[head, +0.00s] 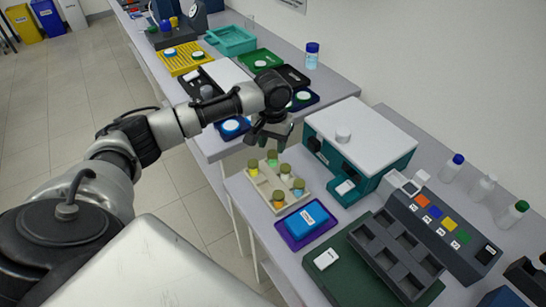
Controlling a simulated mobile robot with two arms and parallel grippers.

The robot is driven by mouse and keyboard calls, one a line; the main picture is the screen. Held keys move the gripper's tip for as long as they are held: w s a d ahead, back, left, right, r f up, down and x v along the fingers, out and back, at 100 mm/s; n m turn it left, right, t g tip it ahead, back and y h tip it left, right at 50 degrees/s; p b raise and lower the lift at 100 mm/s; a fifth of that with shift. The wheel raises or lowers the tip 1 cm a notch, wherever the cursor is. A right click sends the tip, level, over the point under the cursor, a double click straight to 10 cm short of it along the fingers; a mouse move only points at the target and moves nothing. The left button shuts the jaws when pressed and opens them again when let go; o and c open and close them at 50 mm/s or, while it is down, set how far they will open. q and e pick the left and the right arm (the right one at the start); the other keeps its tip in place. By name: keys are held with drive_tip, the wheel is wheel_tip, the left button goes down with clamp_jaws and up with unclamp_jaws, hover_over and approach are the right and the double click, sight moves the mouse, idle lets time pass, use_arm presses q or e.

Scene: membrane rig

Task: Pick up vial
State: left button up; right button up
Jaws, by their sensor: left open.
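Several small vials with yellow or green caps stand in a cream rack (263,187) on the near bench. A green-capped vial (272,158) is at the rack's far end, and a yellow-capped vial (253,168) is beside it. Others stand nearer, one being a yellow-capped vial (278,199). My left gripper (270,142) is open and points down just above the far end of the rack, close over the green-capped vial. Whether the fingers touch or surround that vial cannot be told. My right gripper is not in view.
A teal box with a white lid (362,137) stands right of the rack. A purple tray (290,237) with a blue block (307,217) lies nearer. A dark slotted holder (395,255) and a grey console (437,232) are to the right. Bottles line the wall.

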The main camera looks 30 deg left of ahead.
sight(273, 153)
use_arm(q)
wheel_tip(273, 153, down, 4)
drive_tip(key=shift+s+d+r+p, duration=0.1)
drive_tip(key=shift+s+r+p, duration=0.1)
drive_tip(key=shift+p, duration=0.15)
drive_tip(key=shift+f, duration=0.3)
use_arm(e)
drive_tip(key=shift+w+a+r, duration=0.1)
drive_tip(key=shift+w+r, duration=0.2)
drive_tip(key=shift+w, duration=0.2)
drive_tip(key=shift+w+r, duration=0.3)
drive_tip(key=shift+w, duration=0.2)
use_arm(q)
drive_tip(key=shift+c, duration=0.4)
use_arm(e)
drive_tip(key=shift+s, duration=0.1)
use_arm(q)
drive_tip(key=c, duration=0.5)
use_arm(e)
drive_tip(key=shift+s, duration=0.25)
use_arm(q)
drive_tip(key=shift+w, duration=0.1)
